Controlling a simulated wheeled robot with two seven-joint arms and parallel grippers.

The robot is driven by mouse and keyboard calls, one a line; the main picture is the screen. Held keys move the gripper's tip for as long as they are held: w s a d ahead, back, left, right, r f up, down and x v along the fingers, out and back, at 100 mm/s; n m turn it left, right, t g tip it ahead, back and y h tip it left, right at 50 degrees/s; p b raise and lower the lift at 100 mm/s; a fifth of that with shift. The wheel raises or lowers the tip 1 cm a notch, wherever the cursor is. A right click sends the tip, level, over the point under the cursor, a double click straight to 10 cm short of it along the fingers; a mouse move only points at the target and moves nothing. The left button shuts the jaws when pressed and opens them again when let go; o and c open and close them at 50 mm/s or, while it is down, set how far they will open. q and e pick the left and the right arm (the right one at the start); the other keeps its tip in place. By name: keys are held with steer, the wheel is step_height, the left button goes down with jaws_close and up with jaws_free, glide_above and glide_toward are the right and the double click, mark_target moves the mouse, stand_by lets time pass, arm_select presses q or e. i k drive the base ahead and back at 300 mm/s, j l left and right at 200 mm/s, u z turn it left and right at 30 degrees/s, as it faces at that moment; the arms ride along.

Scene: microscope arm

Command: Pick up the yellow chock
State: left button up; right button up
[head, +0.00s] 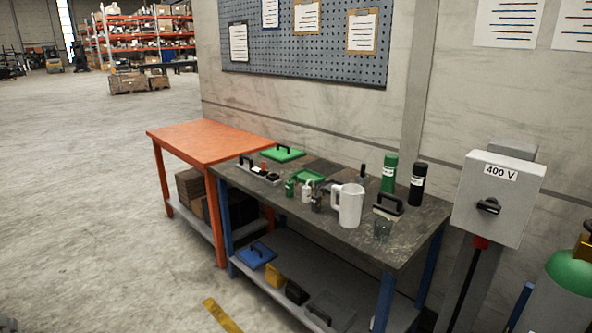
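A small yellow block that looks like the yellow chock (273,275) sits on the lower shelf (318,277) of the dark-topped workbench, near its front edge. It is between a blue case (257,256) on its left and a black block (297,292) on its right. Its exact shape is too small to tell. Neither of my grippers is in view.
The benchtop (415,228) holds a white jug (348,205), bottles and several small items. An orange table (208,141) adjoins it on the left. A grey 400 V box (500,197) stands at right. Yellow tape (222,315) marks the floor. Floor at left is clear.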

mark_target(272, 275)
steer(key=i+j+u, duration=0.1)
steer(key=i+u, duration=0.35)
steer(key=i, duration=0.2)
steer(key=i+l+u, duration=0.15)
steer(key=i+u, duration=0.3)
steer(key=i, duration=0.25)
steer(key=i+z, duration=0.4)
steer(key=i+j+z, duration=0.35)
steer(key=i+z, duration=0.2)
steer(key=z, duration=0.25)
steer(key=i+z, duration=0.2)
steer(key=z, duration=0.25)
steer(key=i+j+z, duration=0.1)
steer(key=z, duration=0.35)
steer(key=i+j, duration=0.05)
steer(key=i, duration=0.05)
